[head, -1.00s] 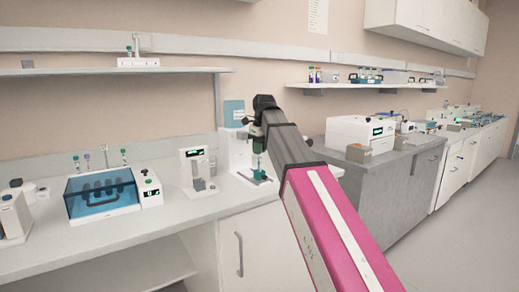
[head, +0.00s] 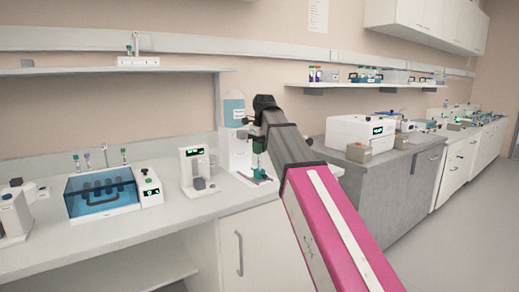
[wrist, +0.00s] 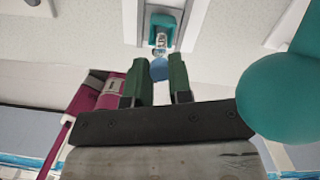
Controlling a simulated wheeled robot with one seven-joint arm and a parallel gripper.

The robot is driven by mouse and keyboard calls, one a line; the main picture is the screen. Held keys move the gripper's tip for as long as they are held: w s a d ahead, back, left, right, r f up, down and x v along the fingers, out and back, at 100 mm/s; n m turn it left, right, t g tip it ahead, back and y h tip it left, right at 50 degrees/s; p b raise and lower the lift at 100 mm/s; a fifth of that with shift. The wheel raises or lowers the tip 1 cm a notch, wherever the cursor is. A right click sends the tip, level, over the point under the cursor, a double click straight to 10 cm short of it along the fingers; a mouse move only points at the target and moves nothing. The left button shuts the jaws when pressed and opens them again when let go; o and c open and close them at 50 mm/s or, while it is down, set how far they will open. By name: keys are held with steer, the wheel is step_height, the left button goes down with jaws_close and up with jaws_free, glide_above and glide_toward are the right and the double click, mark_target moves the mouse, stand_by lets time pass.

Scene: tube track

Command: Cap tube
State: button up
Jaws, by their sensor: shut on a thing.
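In the wrist view, the two green fingers of my gripper (wrist: 156,88) are shut on a small blue cap (wrist: 159,69) between their tips. A clear tube (wrist: 161,41) sits just beyond the cap, in line with it, in a teal holder (wrist: 163,22). I cannot tell whether cap and tube touch. In the head view, my gripper (head: 259,147) points down at the end of the arm, over a teal stand (head: 258,176) on the bench. The cap and tube are too small to make out there.
A large round teal object (wrist: 283,95) fills the wrist view's right side. A tall blue-topped container (head: 233,108) stands behind my gripper. A white device with a display (head: 196,170) and a blue-lidded box (head: 100,192) stand to the left. Open bench lies in front.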

steer(key=shift+f, duration=0.3)
stand_by(0.5)
steer(key=o, duration=0.8)
steer(key=r, duration=0.7)
steer(key=d+r, duration=0.1)
steer(key=r, duration=0.2)
steer(key=shift+s+r, duration=0.4)
